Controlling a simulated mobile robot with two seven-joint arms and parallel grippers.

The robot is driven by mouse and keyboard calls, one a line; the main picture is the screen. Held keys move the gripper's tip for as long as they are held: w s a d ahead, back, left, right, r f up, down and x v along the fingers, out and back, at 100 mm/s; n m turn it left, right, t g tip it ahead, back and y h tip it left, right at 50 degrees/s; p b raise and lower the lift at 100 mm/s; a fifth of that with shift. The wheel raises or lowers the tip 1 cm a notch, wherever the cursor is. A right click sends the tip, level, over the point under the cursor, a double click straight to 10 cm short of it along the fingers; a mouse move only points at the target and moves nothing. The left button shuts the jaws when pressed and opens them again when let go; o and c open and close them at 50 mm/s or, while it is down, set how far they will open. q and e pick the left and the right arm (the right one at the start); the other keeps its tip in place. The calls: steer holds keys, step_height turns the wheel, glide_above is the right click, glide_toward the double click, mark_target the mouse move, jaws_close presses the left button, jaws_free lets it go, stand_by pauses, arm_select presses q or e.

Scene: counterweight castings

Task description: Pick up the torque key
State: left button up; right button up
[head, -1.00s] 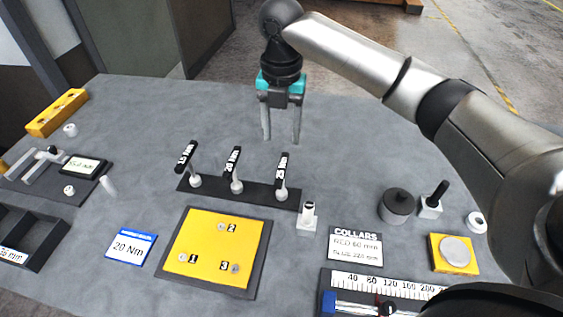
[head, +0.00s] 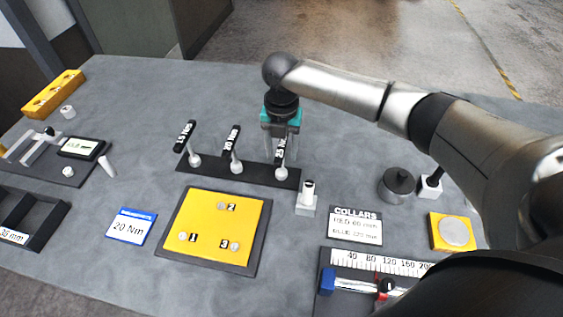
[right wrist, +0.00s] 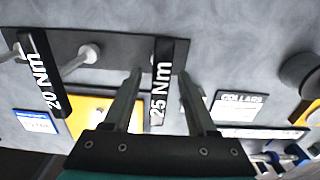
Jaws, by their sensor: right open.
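Three torque keys with black handles stand in a dark rack (head: 215,170): the 15 Nm key (head: 184,138), the 20 Nm key (head: 231,140) and the 25 Nm key (head: 280,150). My right gripper (head: 282,156) is open, pointing down over the rack's right end. In the right wrist view, the 25 Nm handle (right wrist: 161,85) lies between its two fingers (right wrist: 160,80), with gaps visible on both sides. The 20 Nm handle (right wrist: 40,78) is to the left, clear of the fingers. A blue-edged card (head: 131,226) reads 20 Nm. My left gripper is not in view.
A yellow plate (head: 205,215) numbered 1 to 3 lies in front of the rack. A small block with a dark-topped post (head: 307,200) stands close to the rack's right end. A COLLARS sign (head: 355,228) and a dark round weight (head: 396,186) are further right.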

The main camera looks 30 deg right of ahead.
steer(key=shift+f, duration=0.95)
jaws_close()
steer(key=shift+r, duration=0.1)
stand_by(0.6)
